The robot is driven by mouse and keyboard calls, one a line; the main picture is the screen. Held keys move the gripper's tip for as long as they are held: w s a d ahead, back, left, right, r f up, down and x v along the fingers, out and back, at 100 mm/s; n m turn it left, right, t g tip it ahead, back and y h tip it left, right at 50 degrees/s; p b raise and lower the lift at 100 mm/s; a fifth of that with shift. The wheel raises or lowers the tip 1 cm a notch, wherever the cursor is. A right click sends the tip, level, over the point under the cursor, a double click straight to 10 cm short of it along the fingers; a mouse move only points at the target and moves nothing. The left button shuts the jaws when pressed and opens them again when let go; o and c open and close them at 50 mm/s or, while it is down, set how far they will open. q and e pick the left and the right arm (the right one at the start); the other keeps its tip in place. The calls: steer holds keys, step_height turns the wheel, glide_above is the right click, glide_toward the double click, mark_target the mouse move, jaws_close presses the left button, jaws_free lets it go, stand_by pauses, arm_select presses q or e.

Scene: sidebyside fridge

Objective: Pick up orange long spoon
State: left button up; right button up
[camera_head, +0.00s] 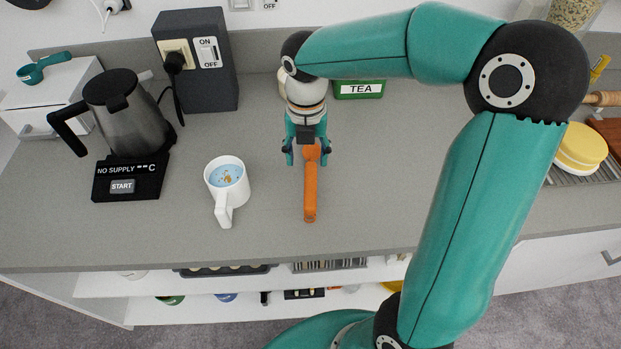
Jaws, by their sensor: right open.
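The orange long spoon (310,196) lies on the grey counter in the middle of the head view, its handle pointing toward the counter's front edge. My right gripper (308,155) is over the spoon's far end, with its fingers open, one on each side of the spoon. Whether the fingers touch it cannot be told. The gripper partly hides the spoon's far end. My left gripper is not in view.
A white mug (226,186) with liquid stands left of the spoon. A kettle (124,112) on its base and a dark switch box (213,75) stand further left. A green TEA box (358,89) is behind. The counter in front of the spoon is clear.

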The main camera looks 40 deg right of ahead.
mark_target(310, 179)
steer(key=shift+s+f, duration=0.2)
steer(key=shift+f, duration=0.35)
steer(key=shift+s+f, duration=0.15)
steer(key=shift+f, duration=0.35)
steer(key=shift+w+f, duration=0.1)
steer(key=shift+f, duration=0.35)
steer(key=f, duration=0.2)
steer(key=s+f+p, duration=0.1)
steer(key=f, duration=0.1)
steer(key=shift+w+f, duration=0.2)
steer(key=shift+f, duration=0.25)
steer(key=shift+s, duration=0.1)
jaws_close()
